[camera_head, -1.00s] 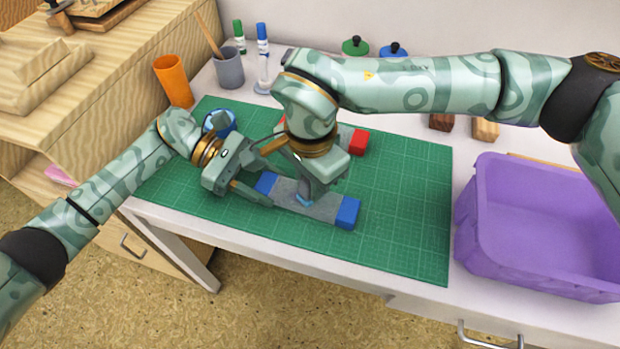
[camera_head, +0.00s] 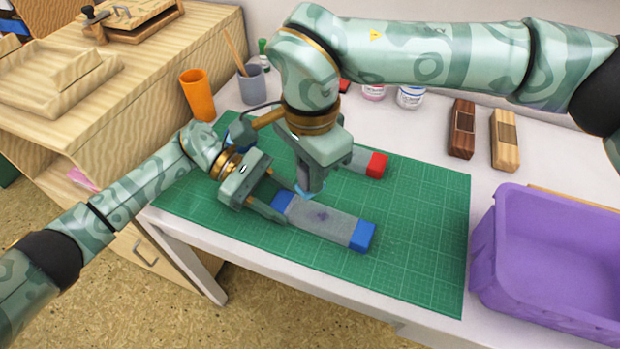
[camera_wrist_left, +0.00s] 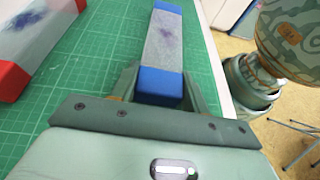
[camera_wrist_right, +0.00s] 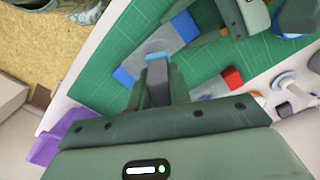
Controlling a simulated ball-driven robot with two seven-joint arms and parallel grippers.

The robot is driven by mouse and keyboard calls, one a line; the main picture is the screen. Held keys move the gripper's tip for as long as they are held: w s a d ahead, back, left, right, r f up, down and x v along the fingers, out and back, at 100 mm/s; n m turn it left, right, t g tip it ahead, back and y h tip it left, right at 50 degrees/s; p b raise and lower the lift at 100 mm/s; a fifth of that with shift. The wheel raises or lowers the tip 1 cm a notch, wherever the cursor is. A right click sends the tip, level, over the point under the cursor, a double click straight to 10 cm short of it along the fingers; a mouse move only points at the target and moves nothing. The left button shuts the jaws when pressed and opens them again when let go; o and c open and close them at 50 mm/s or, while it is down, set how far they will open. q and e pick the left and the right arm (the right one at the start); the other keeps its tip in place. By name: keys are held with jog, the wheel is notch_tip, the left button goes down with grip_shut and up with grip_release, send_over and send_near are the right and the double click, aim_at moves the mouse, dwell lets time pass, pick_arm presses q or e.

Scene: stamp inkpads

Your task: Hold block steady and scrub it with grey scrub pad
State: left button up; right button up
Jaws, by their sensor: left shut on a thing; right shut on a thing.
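The grey block with blue ends (camera_head: 332,223) lies on the green cutting mat, with a dark purple smudge on its top. My left gripper (camera_head: 282,207) is shut on its near-left blue end, which also shows between the fingers in the left wrist view (camera_wrist_left: 160,82). My right gripper (camera_head: 305,190) is shut on the small grey scrub pad (camera_wrist_right: 157,72), which is mostly hidden in the head view. The pad appears raised over the block's left part; the left wrist view shows the block's top uncovered.
A grey block with red ends (camera_head: 376,165) lies behind on the mat. A purple bin (camera_head: 490,245) stands right. Two wooden brushes or blocks (camera_head: 462,130) lie at the back right. An orange cup (camera_head: 198,95) and a grey cup (camera_head: 252,84) stand back left. The mat's right side is clear.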

jog(key=shift+r, duration=0.65)
